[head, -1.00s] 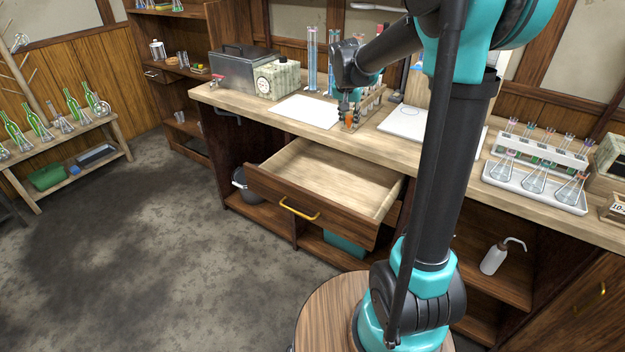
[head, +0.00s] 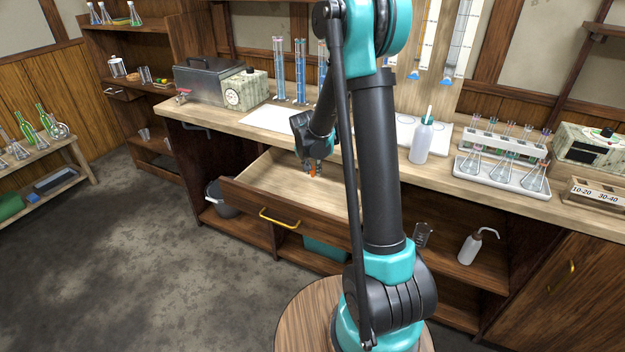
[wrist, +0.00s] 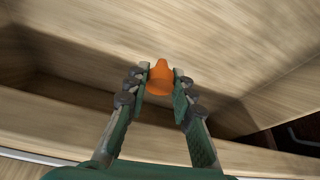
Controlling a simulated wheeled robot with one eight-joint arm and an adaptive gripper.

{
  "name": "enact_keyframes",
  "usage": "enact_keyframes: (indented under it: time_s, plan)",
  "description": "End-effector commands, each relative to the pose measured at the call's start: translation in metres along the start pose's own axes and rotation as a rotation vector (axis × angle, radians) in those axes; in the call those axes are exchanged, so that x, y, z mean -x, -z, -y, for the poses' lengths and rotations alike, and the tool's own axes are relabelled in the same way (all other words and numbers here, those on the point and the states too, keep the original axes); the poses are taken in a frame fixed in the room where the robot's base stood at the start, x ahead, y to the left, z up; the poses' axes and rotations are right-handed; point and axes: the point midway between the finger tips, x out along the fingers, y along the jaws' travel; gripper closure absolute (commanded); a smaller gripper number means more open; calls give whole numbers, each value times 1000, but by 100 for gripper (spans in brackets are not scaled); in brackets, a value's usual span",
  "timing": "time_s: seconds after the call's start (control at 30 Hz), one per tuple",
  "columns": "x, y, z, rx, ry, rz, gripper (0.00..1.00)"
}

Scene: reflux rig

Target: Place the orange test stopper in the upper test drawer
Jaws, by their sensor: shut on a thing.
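The orange test stopper (wrist: 160,78) is between the fingertips of my gripper (wrist: 160,84), which is shut on it. In the head view the stopper (head: 312,171) is a small orange spot below my gripper (head: 312,166). The upper test drawer (head: 232,192) is pulled open under the worktop, with a brass handle on its front and a bare, pale wooden inside. My gripper is over the drawer's opening toward its back. In the wrist view the drawer's pale floor and walls (wrist: 60,118) surround the stopper. Its exact height above the floor is hard to tell.
The worktop (head: 215,119) is behind the drawer, with a white sheet, blue-filled cylinders (head: 279,70), a metal box and a dial device (head: 243,90). A white bottle (head: 421,140) and a flask tray (head: 500,172) stand to the right. My arm hides the drawer's right part.

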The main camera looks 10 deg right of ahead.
Motion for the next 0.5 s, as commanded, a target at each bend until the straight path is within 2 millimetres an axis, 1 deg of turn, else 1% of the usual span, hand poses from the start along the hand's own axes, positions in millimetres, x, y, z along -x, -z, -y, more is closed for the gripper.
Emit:
enact_keyframes:
  time_s: [0.17, 0.27, 0.4, 0.5]
  plan:
    - [-9, -4, 0, 0, 0, 0, 89]
    - [-17, -7, 0, 0, 0, 0, 89]
    - [-34, -14, 0, 0, 0, 0, 89]
    - [-41, -17, 0, 0, 0, 0, 89]
